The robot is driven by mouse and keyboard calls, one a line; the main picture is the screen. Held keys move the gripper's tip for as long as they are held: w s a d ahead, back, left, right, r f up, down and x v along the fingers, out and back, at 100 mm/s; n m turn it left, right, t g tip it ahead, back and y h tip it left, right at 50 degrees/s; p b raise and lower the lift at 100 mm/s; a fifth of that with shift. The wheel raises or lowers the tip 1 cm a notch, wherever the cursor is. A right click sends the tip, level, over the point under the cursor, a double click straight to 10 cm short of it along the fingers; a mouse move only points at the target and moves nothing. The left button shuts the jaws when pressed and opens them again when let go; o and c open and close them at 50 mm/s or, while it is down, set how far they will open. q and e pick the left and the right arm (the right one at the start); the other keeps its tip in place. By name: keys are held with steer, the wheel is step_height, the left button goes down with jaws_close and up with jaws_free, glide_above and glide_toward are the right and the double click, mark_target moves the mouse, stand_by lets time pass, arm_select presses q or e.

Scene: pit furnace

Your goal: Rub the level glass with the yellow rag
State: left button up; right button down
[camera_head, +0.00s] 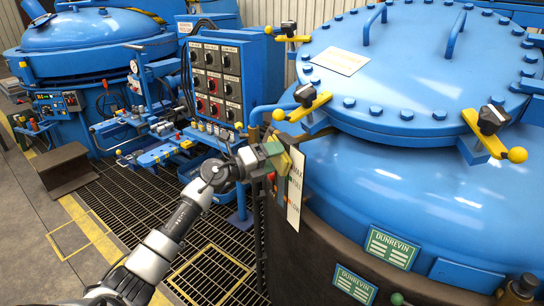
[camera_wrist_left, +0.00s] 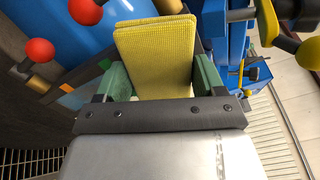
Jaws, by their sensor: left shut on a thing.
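My left gripper (camera_head: 272,153) is shut on the folded yellow rag (camera_head: 283,163), at the left side of the big blue furnace vessel. In the left wrist view the rag (camera_wrist_left: 158,55) stands out beyond the green fingers (camera_wrist_left: 160,88). A white upright scale plate (camera_head: 295,188), marked MAX at its top, is just right of the rag in the head view. I cannot make out the level glass itself; the gripper and rag may hide it. I cannot tell whether the rag touches anything. My right gripper is not in view.
Red ball knobs (camera_wrist_left: 40,51) stand left of the rag in the left wrist view. Lid clamps with yellow knobs (camera_head: 278,115) stick out above the gripper. A blue control box (camera_head: 213,80) stands behind the arm. Dark floor grating (camera_head: 130,205) lies open at left.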

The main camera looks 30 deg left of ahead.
arm_select(q)
steer(key=shift+f+b, duration=4.5)
steer(key=shift+f, duration=2.45)
glide_toward(280, 195)
steer(key=shift+w+d+r, duration=0.15)
steer(key=shift+w+d, duration=0.2)
steer(key=shift+w, duration=0.1)
steer(key=v, duration=0.3)
